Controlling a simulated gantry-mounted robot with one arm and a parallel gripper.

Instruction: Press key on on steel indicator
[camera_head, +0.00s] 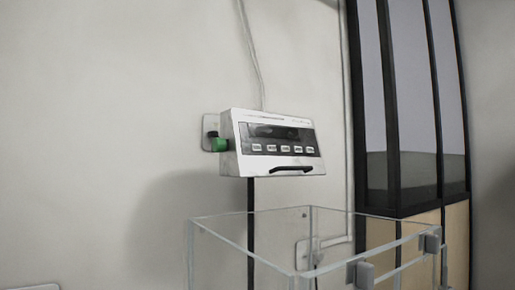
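The steel indicator (272,143) hangs on the wall near the middle of the camera_head view. It is a light metal box with a dark front panel. A dark display (277,132) sits at the top of the panel, and a row of several pale keys (284,148) runs below it. The key labels are too small to read, so I cannot tell which key is "on". The display shows no clear digits. A black curved handle or strip (292,169) is on the lower front. My gripper is not in view.
A transparent open-topped box (250,245) stands below and in front of the indicator. A green plug (220,145) is at the indicator's left side. Cables run up and down the wall (120,100). A dark-framed glazed cabinet or door (394,110) stands at the right.

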